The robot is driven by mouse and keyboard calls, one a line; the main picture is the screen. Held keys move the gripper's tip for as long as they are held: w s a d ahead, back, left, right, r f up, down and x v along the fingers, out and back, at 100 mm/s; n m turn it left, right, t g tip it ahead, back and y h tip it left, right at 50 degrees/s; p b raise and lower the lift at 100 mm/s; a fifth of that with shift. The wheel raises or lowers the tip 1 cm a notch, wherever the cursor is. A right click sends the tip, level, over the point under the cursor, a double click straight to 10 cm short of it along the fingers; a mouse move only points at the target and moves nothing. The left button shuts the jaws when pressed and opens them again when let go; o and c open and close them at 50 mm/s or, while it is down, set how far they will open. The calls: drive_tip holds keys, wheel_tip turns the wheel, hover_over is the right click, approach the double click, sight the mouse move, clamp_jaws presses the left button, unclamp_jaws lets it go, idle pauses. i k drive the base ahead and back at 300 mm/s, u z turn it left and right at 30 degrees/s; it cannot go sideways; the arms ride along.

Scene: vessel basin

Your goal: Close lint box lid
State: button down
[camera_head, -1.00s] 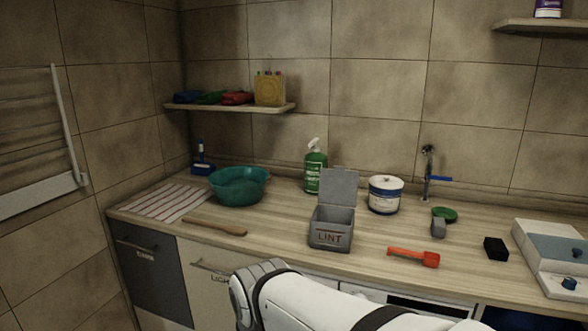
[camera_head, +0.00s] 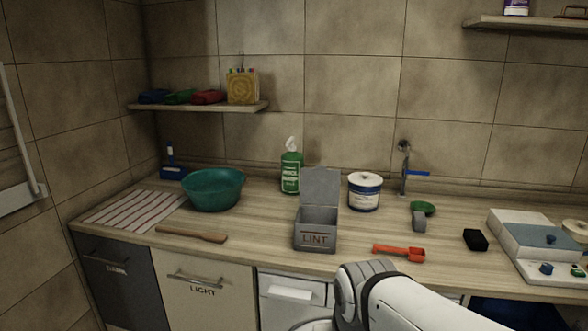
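The grey lint box (camera_head: 315,239), marked LINT on its front, stands on the wooden counter near the front edge. Its lid (camera_head: 321,187) stands open, raised upright at the back of the box. A white and grey part of my arm shows at the bottom, in front of the counter and right of the box. My gripper is not in view, so its opening and any hold are hidden.
A red scoop (camera_head: 399,253) lies right of the box, and a wooden tool (camera_head: 191,234) lies to its left. A green spray bottle (camera_head: 291,172) and a white tub (camera_head: 364,193) stand behind it. A teal basin (camera_head: 213,190) is at the left. The counter (camera_head: 262,235) is bare beside the box.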

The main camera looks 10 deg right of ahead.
sight(318, 186)
drive_tip(key=u, duration=0.05)
drive_tip(key=i, duration=1)
drive_tip(key=z, duration=0.05)
